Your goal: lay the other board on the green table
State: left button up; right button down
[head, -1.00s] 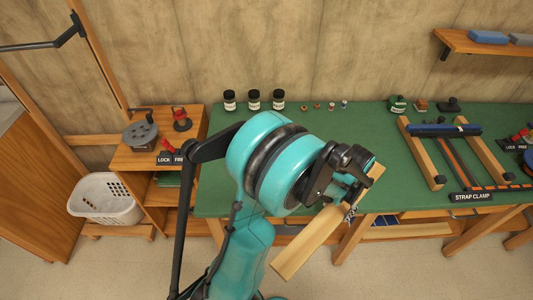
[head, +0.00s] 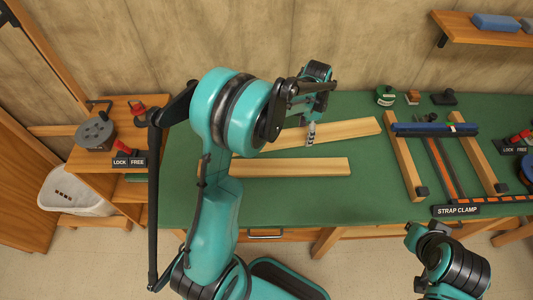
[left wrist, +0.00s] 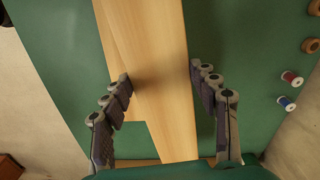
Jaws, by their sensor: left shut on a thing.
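The held wooden board (head: 352,129) is pale and long, and lies slightly slanted over the back middle of the green table (head: 385,195). My left gripper (head: 311,134) is shut on it near its middle. In the left wrist view the board (left wrist: 148,35) runs between the two fingers of my left gripper (left wrist: 160,80). I cannot tell whether it touches the tabletop. A second pale board (head: 295,168) lies flat on the table in front of it, apart at the right end; my arm hides its left end. My right arm shows at the lower right, its fingers unclear.
A strap clamp frame with a blue bar (head: 435,130) and wooden rails stands to the right. A green jar (head: 385,96) and small items stand at the back. A side shelf with a lock/free sign (head: 129,161) and a white basket (head: 75,192) are left. The table's front middle is clear.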

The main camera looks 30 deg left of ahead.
pick_arm(q)
jog(key=shift+w+a+r+m, duration=0.15)
jog(key=shift+w+r+m, duration=0.25)
jog(key=shift+w+m, duration=0.15)
jog(key=shift+w+a+f+m, duration=0.1)
jog(key=shift+w+a+m, duration=0.05)
jog(key=shift+a+m, duration=0.1)
jog(key=s+a+f+b, duration=0.1)
jog(key=a+f, duration=0.1)
jog(key=a, duration=0.1)
jog(key=s+a+f+b, duration=0.1)
jog(key=s+a+f, duration=0.1)
jog(key=a, duration=0.1)
jog(key=s+a+f+b, duration=0.1)
jog(key=s+a+f, duration=0.1)
jog(key=a, duration=0.1)
jog(key=shift+s+a+f+b, duration=0.1)
jog(key=shift+a+f+b, duration=0.25)
jog(key=shift+f, duration=0.05)
jog(key=shift+f+b, duration=0.85)
jog(key=shift+f, duration=1.1)
jog(key=shift+f, duration=0.1)
jog(key=o, duration=1.2)
jog(key=shift+f, duration=0.1)
jog(key=shift+o, duration=0.2)
